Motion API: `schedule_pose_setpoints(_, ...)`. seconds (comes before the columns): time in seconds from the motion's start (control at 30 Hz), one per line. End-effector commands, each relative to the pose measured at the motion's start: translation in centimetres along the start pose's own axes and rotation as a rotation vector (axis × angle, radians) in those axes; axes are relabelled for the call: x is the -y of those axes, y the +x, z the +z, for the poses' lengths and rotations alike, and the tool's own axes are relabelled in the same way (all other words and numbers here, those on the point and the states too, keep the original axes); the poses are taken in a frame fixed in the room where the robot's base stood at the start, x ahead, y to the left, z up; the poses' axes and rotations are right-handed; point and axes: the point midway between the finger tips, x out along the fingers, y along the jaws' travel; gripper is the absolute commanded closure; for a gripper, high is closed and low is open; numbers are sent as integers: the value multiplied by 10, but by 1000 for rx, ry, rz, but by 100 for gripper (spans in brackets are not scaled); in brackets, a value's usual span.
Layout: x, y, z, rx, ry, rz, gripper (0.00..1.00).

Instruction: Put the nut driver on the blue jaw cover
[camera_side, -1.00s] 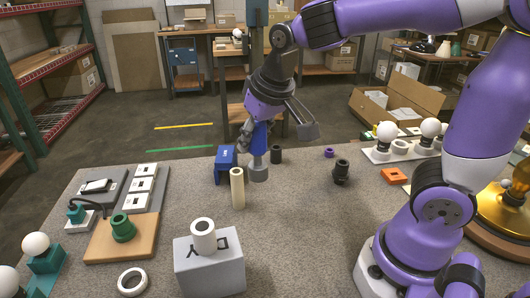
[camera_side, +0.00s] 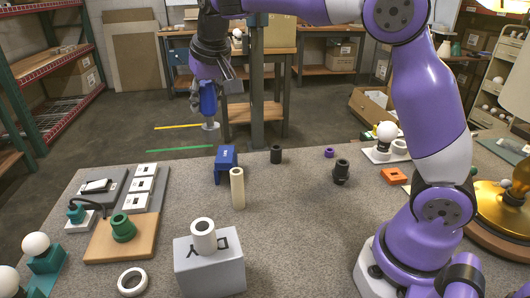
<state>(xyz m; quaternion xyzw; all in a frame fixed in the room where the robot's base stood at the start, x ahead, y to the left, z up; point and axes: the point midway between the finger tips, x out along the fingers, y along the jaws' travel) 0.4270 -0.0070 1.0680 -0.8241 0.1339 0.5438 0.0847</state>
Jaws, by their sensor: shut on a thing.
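My gripper (camera_side: 207,88) is raised beyond the far edge of the table, at the upper left. It is shut on a tool with a blue body and a round grey lower end, which looks like the nut driver (camera_side: 210,125). The tool hangs roughly upright in the air. The fingertips are small and partly hidden. The blue jaw cover (camera_side: 226,158) stands on the table near its far edge. It is a blue bracket-like block, below and slightly right of the gripper in the picture, with nothing on it and apart from the tool.
A cream tube (camera_side: 237,187) stands in front of the blue jaw cover. A black cylinder (camera_side: 276,155) is to its right, with a dark fitting (camera_side: 341,171) and purple ring (camera_side: 329,153) farther right. A grey box (camera_side: 209,265) stands in front. The central tabletop is clear.

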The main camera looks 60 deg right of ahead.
Motion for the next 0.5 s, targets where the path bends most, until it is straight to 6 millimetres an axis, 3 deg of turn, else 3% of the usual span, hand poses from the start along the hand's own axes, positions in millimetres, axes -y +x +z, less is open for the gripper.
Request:
schedule_pose_setpoints(0.2,-38,40,-18,2,3,1,100)
schedule_pose_setpoints(0.37,-47,52,-23,-1,0,-1,100)
schedule_pose_setpoints(0.5,-48,70,-15,3,-3,0,100)
